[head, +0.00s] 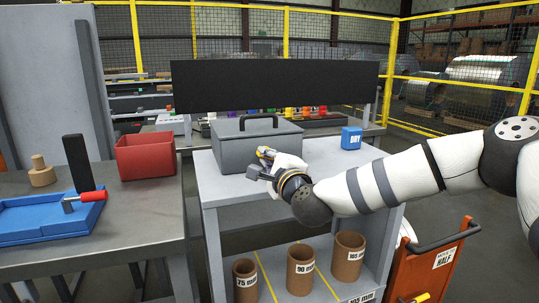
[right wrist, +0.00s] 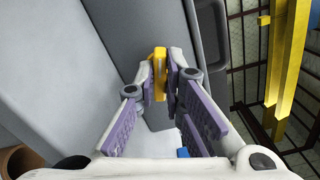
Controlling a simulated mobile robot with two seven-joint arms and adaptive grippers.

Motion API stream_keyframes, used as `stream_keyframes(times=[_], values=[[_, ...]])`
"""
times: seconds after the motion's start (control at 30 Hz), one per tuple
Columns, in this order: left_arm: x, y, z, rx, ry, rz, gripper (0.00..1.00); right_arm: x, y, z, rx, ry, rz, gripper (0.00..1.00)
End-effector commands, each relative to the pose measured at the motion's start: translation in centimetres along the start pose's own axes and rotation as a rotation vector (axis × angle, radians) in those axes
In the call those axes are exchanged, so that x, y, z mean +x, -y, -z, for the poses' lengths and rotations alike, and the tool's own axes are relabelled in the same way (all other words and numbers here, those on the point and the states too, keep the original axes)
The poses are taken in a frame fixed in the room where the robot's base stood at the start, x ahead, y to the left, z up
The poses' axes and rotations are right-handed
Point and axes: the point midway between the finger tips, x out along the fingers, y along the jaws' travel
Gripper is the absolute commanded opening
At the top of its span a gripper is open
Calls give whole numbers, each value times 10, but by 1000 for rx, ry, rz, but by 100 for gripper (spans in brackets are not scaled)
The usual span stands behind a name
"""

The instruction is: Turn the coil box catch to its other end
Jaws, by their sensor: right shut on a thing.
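The coil box (head: 240,150) is a grey lidded box with a black handle on top, standing on a pale grey stand (head: 230,190). The catch (right wrist: 159,56) is a small yellow piece on the box's grey face in the right wrist view. My right gripper (head: 264,164) is at the front of the box, and in the right wrist view its two fingertips (right wrist: 160,82) are closed on the catch, one on each side. In the head view the gripper largely hides the catch. My left gripper is in neither view.
A blue box marked DRY (head: 351,139) stands at the stand's back right. Cardboard tubes (head: 300,270) stand on the lower shelf. A red bin (head: 146,158) and a blue tray (head: 45,222) are on the left bench. An orange cart (head: 440,270) is at right.

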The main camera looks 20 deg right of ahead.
Motion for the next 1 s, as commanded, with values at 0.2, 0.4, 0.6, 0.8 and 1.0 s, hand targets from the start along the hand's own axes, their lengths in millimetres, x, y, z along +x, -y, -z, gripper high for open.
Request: stream_keyframes(times=[0.2,0.4,0.6,0.8,1.0], values=[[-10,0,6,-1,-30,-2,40,-1,2,-1,-161,1,2,0],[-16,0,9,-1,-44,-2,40,0,0,0,-264,-1,2,0],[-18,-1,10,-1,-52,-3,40,0,-1,1,-322,-1,1,0],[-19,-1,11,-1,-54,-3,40,0,-2,1,-345,-2,0,0],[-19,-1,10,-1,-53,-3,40,0,-2,2,-348,-2,-1,0]])
